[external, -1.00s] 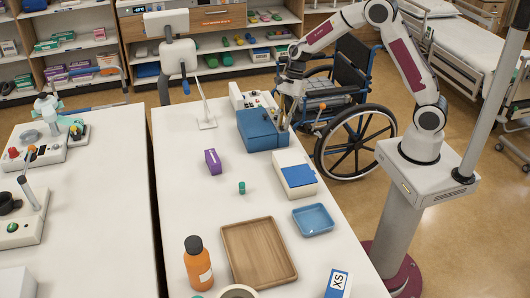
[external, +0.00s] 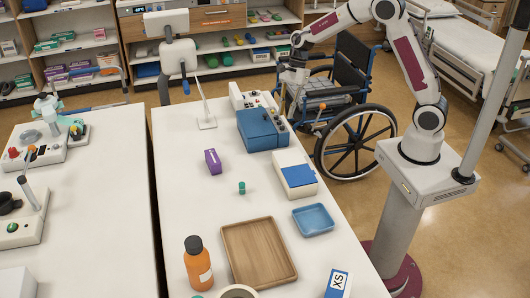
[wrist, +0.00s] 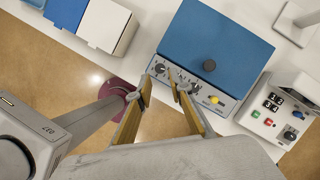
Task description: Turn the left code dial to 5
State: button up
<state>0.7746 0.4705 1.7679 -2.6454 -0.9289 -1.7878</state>
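A blue box (external: 262,130) stands at the table's right edge, with a light sloping panel that carries several small dials. In the wrist view the blue box (wrist: 215,50) lies ahead, and its left dial (wrist: 160,69) is dark and round. Its pointer and numbers are too small to read. A second dial (wrist: 182,76) is partly hidden by the right finger, and a yellow button (wrist: 214,100) sits on the panel's right. My gripper (wrist: 159,83) is open and empty, its fingertips apart, just in front of the panel near the left dial.
A wheelchair (external: 345,95) stands close to the table edge.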

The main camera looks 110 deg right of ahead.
jog(key=v, duration=0.7)
jog(key=shift+r, duration=0.3)
jog(key=shift+s, duration=0.1)
